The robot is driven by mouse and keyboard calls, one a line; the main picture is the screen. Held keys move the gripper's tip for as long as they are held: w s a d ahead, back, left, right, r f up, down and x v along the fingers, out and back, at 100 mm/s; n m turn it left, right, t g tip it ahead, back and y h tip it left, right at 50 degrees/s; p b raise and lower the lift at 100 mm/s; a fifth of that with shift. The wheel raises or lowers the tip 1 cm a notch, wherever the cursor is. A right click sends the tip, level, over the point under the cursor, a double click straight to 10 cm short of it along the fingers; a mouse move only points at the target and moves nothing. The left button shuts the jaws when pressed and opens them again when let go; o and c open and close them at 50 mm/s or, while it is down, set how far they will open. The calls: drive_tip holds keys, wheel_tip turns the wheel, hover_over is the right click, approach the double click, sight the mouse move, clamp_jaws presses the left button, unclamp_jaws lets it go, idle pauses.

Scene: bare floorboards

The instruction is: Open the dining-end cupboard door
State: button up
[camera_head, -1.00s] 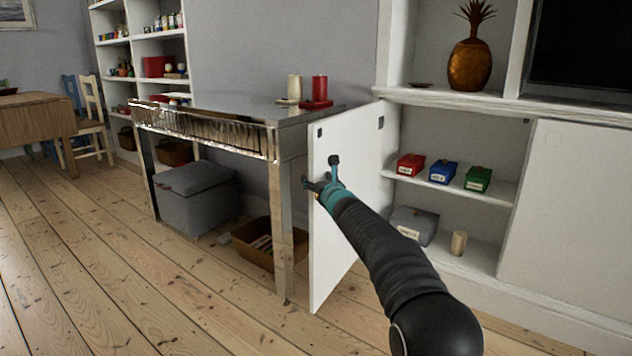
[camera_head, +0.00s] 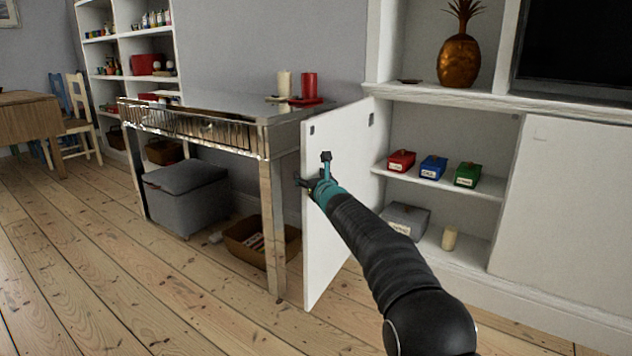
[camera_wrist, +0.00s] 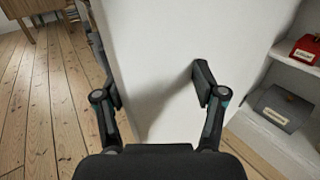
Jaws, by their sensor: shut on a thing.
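The white cupboard door (camera_head: 340,205) stands swung wide open, out from the cupboard front, its free edge close to the mirrored console table. My gripper (camera_head: 309,186) is at the door's free edge, at about mid-height, shut on the door. In the wrist view the door (camera_wrist: 170,65) lies between the two fingers of my gripper (camera_wrist: 155,80), one on each side of it. The contact of the left finger is partly hidden behind the door edge. The open cupboard shows a shelf (camera_head: 425,180) inside.
The mirrored console table (camera_head: 195,133) stands just left of the door, with a brown basket (camera_head: 250,248) and a grey storage box (camera_head: 187,200) below. Red, blue and green boxes (camera_head: 433,167) sit on the cupboard shelf. Floorboards (camera_head: 150,305) are clear in front.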

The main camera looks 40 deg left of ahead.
drive_tip(key=v, duration=1.2)
idle(0.6)
drive_tip(key=s+f+n+g, duration=0.6)
drive_tip(key=s+f+n, duration=0.15)
drive_tip(key=n, duration=0.25)
drive_tip(key=s+d+n+g+h+p, duration=0.1)
drive_tip(key=s+d+n+g+h, duration=0.15)
drive_tip(key=s+d+n, duration=0.6)
drive_tip(key=s+d+n+h+p, duration=0.1)
drive_tip(key=s+d+n+h, duration=0.2)
drive_tip(key=d, duration=1)
drive_tip(key=s+d+n+h+p, duration=0.2)
drive_tip(key=s+d+n+h, duration=0.1)
drive_tip(key=d, duration=1.1)
drive_tip(key=s+d+n+h+p, duration=0.1)
drive_tip(key=s+d+n+h, duration=0.2)
drive_tip(key=d, duration=1)
drive_tip(key=s+d+r+m+t+h+p, duration=0.1)
drive_tip(key=s+d+r+t+h+p, duration=0.1)
drive_tip(key=d, duration=0.5)
drive_tip(key=s+d+r+m+t+h+p, duration=0.1)
drive_tip(key=s+d+r+m+t, duration=0.1)
drive_tip(key=s+d+r, duration=0.2)
drive_tip(key=d+r, duration=0.2)
drive_tip(key=d, duration=0.2)
drive_tip(key=shift+h+p, duration=0.35)
